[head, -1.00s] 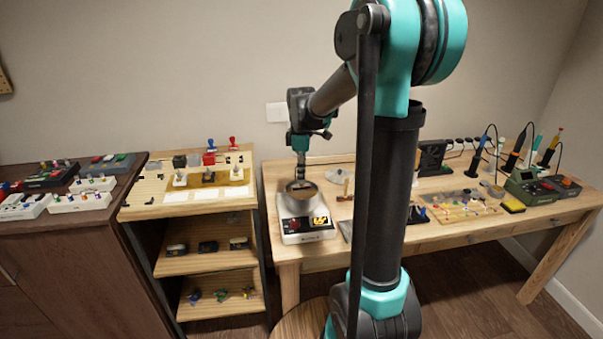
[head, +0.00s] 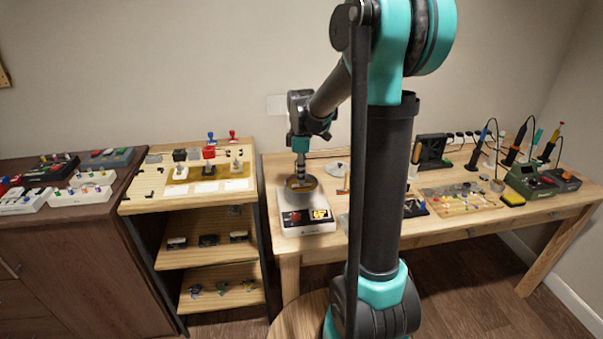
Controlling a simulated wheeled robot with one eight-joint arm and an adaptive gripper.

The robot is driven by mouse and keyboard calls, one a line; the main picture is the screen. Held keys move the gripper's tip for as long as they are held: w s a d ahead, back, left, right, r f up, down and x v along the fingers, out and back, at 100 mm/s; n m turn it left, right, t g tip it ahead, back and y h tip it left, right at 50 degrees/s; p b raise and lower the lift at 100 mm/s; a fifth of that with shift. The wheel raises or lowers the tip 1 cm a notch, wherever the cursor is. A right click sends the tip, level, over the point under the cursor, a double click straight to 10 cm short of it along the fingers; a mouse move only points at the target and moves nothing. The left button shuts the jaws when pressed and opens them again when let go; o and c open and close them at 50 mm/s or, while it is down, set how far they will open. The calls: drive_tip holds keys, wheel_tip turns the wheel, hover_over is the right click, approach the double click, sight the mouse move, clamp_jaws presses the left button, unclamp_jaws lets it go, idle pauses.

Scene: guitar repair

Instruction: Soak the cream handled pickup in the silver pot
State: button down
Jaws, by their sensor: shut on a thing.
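The silver pot (head: 301,189) sits on top of a white heater unit (head: 307,228) at the left end of the workbench. It is round and open, with brownish contents. My gripper (head: 300,177) points straight down over the pot, its fingertips at or just inside the rim. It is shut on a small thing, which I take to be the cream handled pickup. The held thing is mostly hidden by the fingers and the pot, so its colour and depth in the pot cannot be told.
A wooden rack (head: 140,204) left of the bench holds several handled pieces in black, red, blue and pale colours. My arm hides the middle of the workbench (head: 440,231). Tools and a soldering station (head: 528,182) stand at its right. Several pedals lie on the dark cabinet (head: 100,222).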

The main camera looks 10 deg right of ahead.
drive_tip(key=shift+f, duration=0.6)
drive_tip(key=shift+f, duration=0.35)
drive_tip(key=shift+f, duration=0.25)
idle(6.8)
